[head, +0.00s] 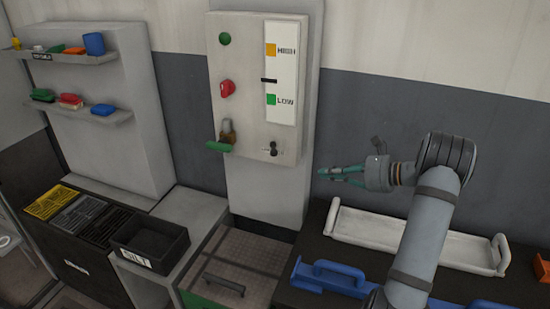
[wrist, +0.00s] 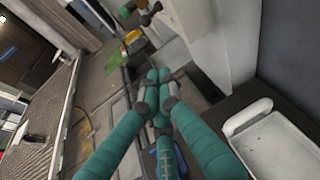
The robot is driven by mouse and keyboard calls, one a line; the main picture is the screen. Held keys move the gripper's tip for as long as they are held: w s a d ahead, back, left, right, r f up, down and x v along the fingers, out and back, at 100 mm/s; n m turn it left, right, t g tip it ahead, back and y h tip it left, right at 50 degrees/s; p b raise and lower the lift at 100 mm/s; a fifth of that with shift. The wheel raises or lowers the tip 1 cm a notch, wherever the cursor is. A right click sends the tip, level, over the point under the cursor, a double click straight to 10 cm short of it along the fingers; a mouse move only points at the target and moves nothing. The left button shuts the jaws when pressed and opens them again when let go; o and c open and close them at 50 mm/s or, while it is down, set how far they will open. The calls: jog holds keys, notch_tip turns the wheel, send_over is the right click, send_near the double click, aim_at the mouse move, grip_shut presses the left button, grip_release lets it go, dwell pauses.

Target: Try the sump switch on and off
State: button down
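A pale control panel (head: 256,90) hangs on the wall column. Near its lower right is a small dark toggle switch (head: 272,150); I cannot read a label by it, nor tell its position. My gripper (head: 321,174) is to the right of the panel, a little lower than the toggle and apart from it. In the wrist view, the teal fingers of my gripper (wrist: 158,76) come together at the tips with nothing between them.
The panel also bears a green button (head: 225,39), a red knob (head: 227,88), a green-handled valve (head: 219,146) and a HIGH/LOW gauge (head: 282,72). Below my gripper is a white tray (head: 375,228) and a blue-handled item (head: 338,275). A black bin (head: 150,242) stands left.

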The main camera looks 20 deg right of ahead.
jog(key=r, duration=0.1)
jog(key=r+m+t, duration=0.1)
jog(key=r+m+y, duration=0.1)
jog(key=r, duration=0.1)
jog(key=shift+w+a, duration=0.25)
jog(key=shift+a, duration=0.05)
jog(key=p, duration=0.5)
send_near(275, 155)
jog(key=x, duration=0.5)
jog(key=shift+w+a, duration=0.1)
jog(key=shift+w+a+f, duration=0.2)
jog(key=shift+w+a, duration=0.15)
jog(key=shift+w, duration=0.15)
jog(key=shift+m+t+b, duration=0.3)
jog(key=shift+t+b, duration=0.1)
jog(key=shift+b, duration=0.05)
